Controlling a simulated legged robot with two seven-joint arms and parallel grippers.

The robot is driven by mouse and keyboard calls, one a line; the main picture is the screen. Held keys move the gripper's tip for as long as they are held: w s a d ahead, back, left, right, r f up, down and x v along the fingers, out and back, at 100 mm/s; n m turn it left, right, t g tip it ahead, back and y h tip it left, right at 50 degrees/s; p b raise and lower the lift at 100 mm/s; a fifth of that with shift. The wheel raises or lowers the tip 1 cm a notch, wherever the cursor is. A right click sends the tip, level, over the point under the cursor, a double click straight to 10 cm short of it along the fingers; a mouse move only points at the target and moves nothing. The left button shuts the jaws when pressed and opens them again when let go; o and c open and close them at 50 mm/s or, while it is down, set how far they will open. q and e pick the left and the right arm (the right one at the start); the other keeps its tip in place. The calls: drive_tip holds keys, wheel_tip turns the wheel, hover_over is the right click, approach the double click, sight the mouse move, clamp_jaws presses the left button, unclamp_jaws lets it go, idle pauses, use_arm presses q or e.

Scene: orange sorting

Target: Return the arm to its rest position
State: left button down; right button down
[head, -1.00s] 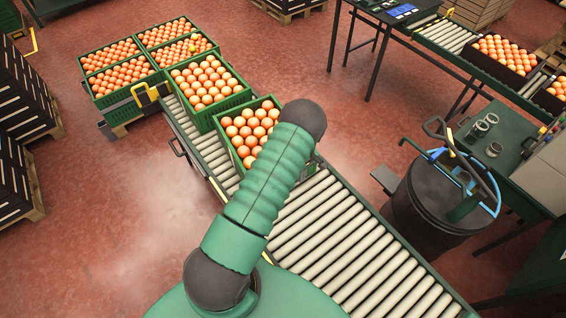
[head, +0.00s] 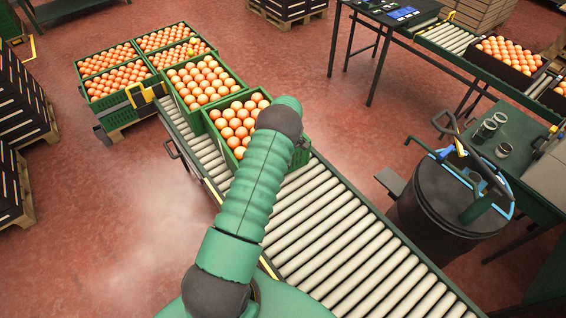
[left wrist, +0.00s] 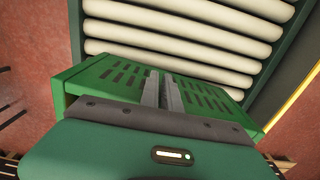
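One green arm of mine rises from the bottom centre of the head view, over the roller conveyor (head: 335,225). Its end reaches the front green crate of oranges (head: 214,140) on the conveyor, and its gripper is hidden there. In the left wrist view, my left gripper (left wrist: 164,90) has its two grey fingers close together, with only a thin gap. A slotted green crate wall (left wrist: 105,78) lies just beyond them. I cannot tell whether the fingers touch the crate. My right gripper is not in view.
A second orange crate (head: 187,97) stands behind the front one. A dark drum (head: 440,215) stands right of the conveyor beside a green bench (head: 525,190). The conveyor's near rollers are clear.

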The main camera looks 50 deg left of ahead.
use_arm(q)
wheel_tip(320, 180, up, 12)
drive_tip(key=d+p, duration=0.2)
drive_tip(key=p, duration=0.7)
drive_tip(key=shift+s, duration=0.3)
